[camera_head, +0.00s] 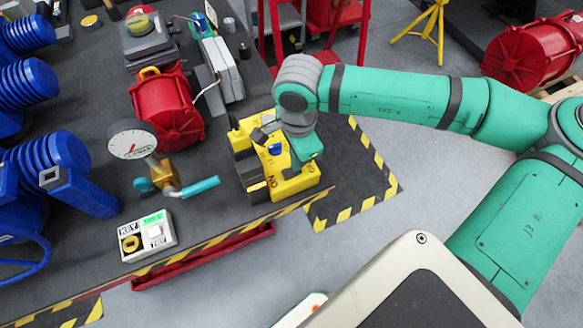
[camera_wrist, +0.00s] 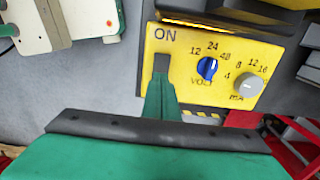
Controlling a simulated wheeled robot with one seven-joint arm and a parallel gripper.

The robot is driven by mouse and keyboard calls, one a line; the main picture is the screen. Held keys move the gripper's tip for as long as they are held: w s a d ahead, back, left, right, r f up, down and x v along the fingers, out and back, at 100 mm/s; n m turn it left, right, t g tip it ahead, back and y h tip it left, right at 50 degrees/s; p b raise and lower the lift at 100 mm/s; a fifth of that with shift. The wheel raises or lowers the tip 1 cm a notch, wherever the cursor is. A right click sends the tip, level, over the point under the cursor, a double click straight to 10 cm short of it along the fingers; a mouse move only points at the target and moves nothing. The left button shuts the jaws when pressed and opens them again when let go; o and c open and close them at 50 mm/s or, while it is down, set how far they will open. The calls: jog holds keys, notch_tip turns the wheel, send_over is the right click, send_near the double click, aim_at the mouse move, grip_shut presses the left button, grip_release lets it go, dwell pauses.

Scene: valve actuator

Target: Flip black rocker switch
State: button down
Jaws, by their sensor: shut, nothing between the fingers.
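The yellow control box (camera_head: 293,187) stands near the front edge of the dark table in the head view. In the wrist view its yellow panel (camera_wrist: 185,45) faces me. The dark rocker switch (camera_wrist: 161,62) sits under the "ON" label, left of the blue volt knob (camera_wrist: 207,68). My green gripper (camera_wrist: 161,82) is shut and empty, its narrow tip overlapping the lower part of the switch in that view. I cannot tell whether it touches. In the head view my gripper (camera_head: 307,158) is over the box, and the switch is hidden.
A grey mA knob (camera_wrist: 248,85) is at the panel's right. On the table, a pressure gauge (camera_head: 132,140) with a cyan-handled valve (camera_head: 195,187), a key-and-test box (camera_head: 148,237) and a red motor (camera_head: 166,108) stand left of the box.

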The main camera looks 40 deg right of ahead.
jog(key=shift+f, duration=0.45)
dwell(0.3)
notch_tip(320, 180, up, 7)
dwell(0.9)
dwell(0.4)
